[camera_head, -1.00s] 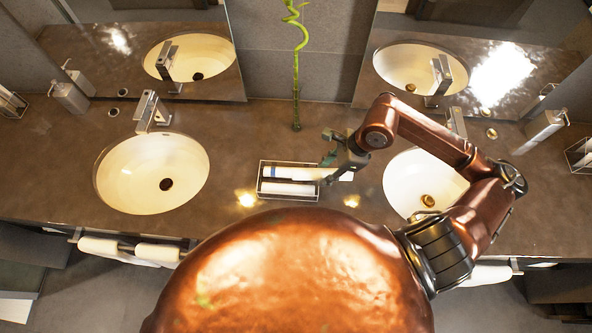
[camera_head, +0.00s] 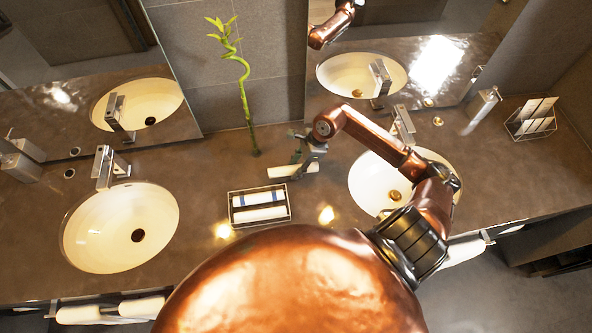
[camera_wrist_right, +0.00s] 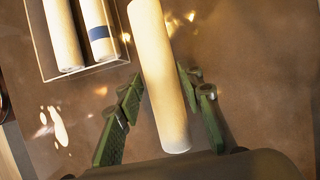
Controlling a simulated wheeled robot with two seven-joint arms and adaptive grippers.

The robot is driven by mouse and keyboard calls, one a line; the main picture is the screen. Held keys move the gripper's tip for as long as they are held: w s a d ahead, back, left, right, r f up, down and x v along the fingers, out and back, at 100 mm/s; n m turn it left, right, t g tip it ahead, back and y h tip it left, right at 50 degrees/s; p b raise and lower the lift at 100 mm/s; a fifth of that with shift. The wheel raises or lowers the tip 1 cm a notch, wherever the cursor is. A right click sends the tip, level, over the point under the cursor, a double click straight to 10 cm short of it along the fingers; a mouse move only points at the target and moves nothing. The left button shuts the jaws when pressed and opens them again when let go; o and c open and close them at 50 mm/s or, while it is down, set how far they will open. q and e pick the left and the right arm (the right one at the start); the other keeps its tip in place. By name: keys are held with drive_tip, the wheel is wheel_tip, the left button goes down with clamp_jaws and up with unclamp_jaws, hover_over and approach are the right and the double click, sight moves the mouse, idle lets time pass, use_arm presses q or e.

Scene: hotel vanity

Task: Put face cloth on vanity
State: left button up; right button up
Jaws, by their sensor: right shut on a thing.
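My right gripper (camera_head: 299,159) is shut on a white rolled face cloth (camera_head: 290,171), behind and to the right of the open-wire tray (camera_head: 262,222). In the right wrist view the cloth (camera_wrist_right: 160,80) lies lengthwise between the green-grey fingers (camera_wrist_right: 163,115). The brown vanity top (camera_head: 325,190) is under it; whether the cloth touches the top I cannot tell. Two more rolled cloths lie in the tray, one with a blue band (camera_head: 258,199) and a white one (camera_head: 261,213). My left gripper is not in view.
Sinks stand left (camera_head: 120,228) and right (camera_head: 372,190), with taps behind them. A bamboo stalk (camera_head: 247,105) rises near the wall, left of the gripper. Bare counter lies between tray and right sink. A wire rack (camera_head: 531,119) stands far right.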

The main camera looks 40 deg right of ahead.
wheel_tip(320, 180, down, 3)
drive_tip(key=shift+w+f+p, duration=0.1)
drive_tip(key=shift+p, duration=0.45)
drive_tip(key=shift+d+f, duration=0.1)
drive_tip(key=shift+f, duration=0.05)
drive_tip(key=shift+f, duration=0.2)
drive_tip(key=o, duration=1.1)
drive_tip(key=shift+r, duration=0.1)
drive_tip(key=shift+c, duration=0.2)
drive_tip(key=shift+r, duration=0.1)
